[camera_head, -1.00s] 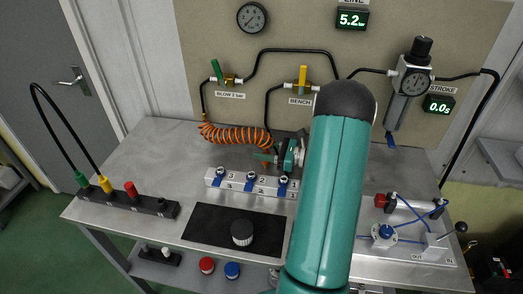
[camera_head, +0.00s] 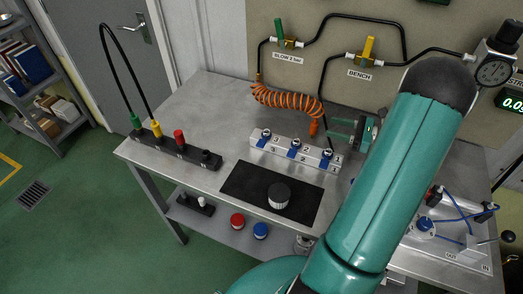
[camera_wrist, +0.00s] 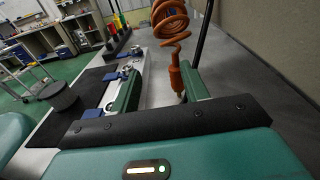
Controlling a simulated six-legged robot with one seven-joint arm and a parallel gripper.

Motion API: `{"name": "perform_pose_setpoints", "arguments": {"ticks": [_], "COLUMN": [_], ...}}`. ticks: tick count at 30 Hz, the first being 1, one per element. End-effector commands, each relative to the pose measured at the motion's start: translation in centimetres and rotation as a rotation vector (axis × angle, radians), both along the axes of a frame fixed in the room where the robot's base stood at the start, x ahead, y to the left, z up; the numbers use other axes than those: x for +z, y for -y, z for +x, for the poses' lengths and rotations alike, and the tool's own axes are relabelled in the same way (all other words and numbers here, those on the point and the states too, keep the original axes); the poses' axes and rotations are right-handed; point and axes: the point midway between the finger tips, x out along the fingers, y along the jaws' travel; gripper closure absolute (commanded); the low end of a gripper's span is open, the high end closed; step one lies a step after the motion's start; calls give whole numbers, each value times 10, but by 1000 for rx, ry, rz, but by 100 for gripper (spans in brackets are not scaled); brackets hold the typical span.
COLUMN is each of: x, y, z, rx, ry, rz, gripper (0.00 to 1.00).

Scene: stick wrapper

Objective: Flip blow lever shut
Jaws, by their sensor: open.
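The blow lever (camera_head: 280,29) is green and sits on a brass valve above the BLOW 2 bar label (camera_head: 287,56), on the back panel. It points upward, across the short pipe run. My gripper (camera_head: 332,130) is well below and to the right of it, over the table beside the manifold's right end. It is open and not touching the lever. In the wrist view the two green fingers (camera_wrist: 160,90) stand apart, with an orange hose end (camera_wrist: 176,76) showing between and beyond them. The lever is not clearly visible in the wrist view.
A yellow BENCH lever (camera_head: 368,49) stands right of the blow lever. The orange coiled hose (camera_head: 285,98) hangs below the valves. A white manifold (camera_head: 280,148) with blue-based fittings and a black mat (camera_head: 250,190) lie in front.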

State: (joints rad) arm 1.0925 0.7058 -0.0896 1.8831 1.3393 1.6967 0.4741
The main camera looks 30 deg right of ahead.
Motion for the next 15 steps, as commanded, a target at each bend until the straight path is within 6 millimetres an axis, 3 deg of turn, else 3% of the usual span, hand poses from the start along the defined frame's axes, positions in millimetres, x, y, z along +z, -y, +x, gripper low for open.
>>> {"name": "perform_pose_setpoints", "arguments": {"ticks": [3,6,11,15], "x": [30,51,76,93], "y": [-57,-110,-184,-238], "z": [20,27,20,3], "rx": [168,325,569,769], "ry": [-20,-31,-16,34], "rz": [-159,-322,-597,-852], "gripper": [55,55,55,55]}}
